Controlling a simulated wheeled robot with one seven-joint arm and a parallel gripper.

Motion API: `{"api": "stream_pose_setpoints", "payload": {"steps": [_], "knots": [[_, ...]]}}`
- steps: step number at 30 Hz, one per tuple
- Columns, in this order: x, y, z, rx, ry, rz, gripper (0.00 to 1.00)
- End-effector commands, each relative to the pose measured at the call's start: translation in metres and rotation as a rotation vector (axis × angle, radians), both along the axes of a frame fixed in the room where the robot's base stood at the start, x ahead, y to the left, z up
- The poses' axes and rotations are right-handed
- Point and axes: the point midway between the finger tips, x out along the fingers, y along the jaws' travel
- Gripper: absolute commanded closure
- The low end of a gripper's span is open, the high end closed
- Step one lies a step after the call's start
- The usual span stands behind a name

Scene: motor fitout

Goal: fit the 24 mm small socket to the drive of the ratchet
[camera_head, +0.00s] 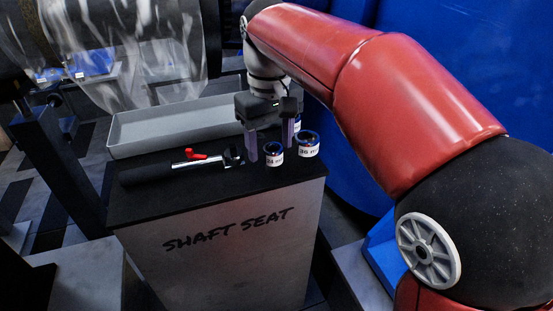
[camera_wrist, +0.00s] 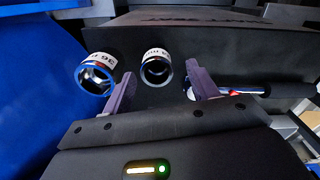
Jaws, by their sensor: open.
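In the wrist view the small socket (camera_wrist: 157,67) appears between my two fingertips; contact cannot be told. My gripper (camera_head: 271,148) is open, pointing down over it, with purple fingers; it also shows in the wrist view (camera_wrist: 160,72). The ratchet (camera_head: 150,172) lies left of the gripper, with a black handle, chrome shaft and red lever. Its head is beside the left finger, and the drive is not clearly visible.
A larger socket marked 36 mm (camera_head: 307,147) stands close to the right of the small one, also seen in the wrist view (camera_wrist: 95,75). Another socket (camera_head: 297,124) is partly hidden behind my finger. A long grey tray (camera_head: 122,146) lies behind the ratchet.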

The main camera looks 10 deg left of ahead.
Motion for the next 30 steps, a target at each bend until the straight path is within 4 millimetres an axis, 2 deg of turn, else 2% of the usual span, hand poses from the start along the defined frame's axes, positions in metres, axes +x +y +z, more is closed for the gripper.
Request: {"api": "stream_pose_setpoints", "payload": {"steps": [1, 6, 16, 27, 28, 30], "knots": [[-0.001, -0.002, -0.010, 0.000, 0.001, 0.000, 0.41], [-0.002, -0.005, -0.033, 0.001, 0.001, 0.001, 0.41], [-0.002, -0.005, -0.039, 0.001, -0.001, -0.001, 0.41], [-0.002, -0.005, -0.039, 0.001, -0.001, -0.001, 0.89], [-0.002, -0.005, -0.039, 0.001, -0.001, -0.001, 0.93], [-0.002, -0.005, -0.039, 0.001, -0.001, -0.001, 0.93]]}}
